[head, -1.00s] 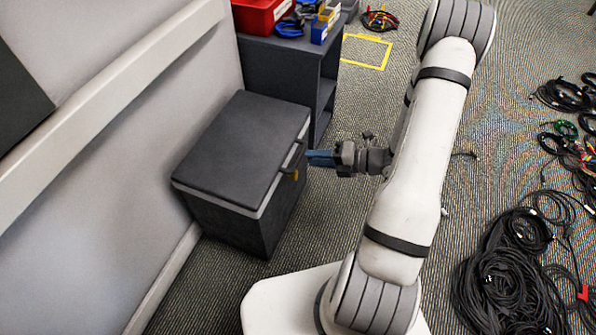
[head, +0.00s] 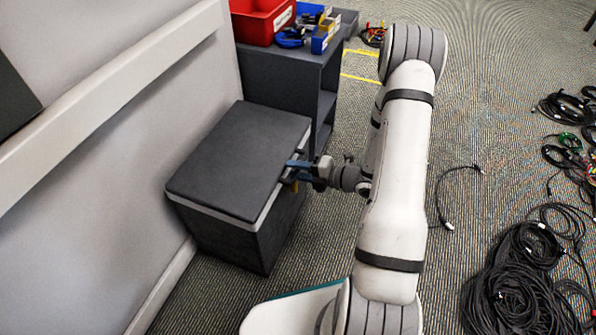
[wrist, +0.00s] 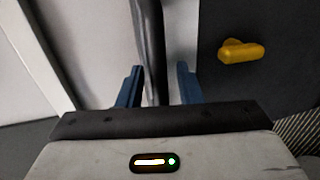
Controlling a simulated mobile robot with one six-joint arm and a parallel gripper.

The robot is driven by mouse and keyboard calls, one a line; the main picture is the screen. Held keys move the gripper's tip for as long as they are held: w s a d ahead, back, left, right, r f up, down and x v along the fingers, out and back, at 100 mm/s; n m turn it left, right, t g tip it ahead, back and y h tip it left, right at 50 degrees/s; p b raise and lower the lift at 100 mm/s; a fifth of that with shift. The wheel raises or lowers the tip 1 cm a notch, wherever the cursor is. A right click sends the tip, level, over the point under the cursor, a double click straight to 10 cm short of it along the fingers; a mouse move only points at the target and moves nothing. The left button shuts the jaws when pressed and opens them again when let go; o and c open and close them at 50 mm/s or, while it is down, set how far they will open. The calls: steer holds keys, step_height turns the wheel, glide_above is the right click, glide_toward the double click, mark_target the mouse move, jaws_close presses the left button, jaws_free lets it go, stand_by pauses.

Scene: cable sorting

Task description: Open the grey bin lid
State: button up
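The grey bin (head: 235,238) stands against the wall with its dark lid (head: 240,155) shut. My gripper (head: 293,168) is at the lid's right-hand edge and hides most of the handle there. In the wrist view the two blue fingers of my gripper (wrist: 158,85) are apart. A dark upright bar (wrist: 150,45), which looks like the lid handle, lies between them, nearer the left finger, with a gap to the right one. A yellow latch (wrist: 241,52) is to the right of the fingers; it also shows just below my gripper in the head view (head: 295,187).
A dark shelf unit (head: 290,70) stands behind the bin, carrying a red bin (head: 262,22) and a blue bin (head: 326,38). A single cable (head: 440,200) lies on the floor right of my arm. Black cable coils (head: 520,275) cover the floor farther right.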

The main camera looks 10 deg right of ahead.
steer(key=shift+c, duration=0.2)
jaws_close()
steer(key=shift+r, duration=0.1)
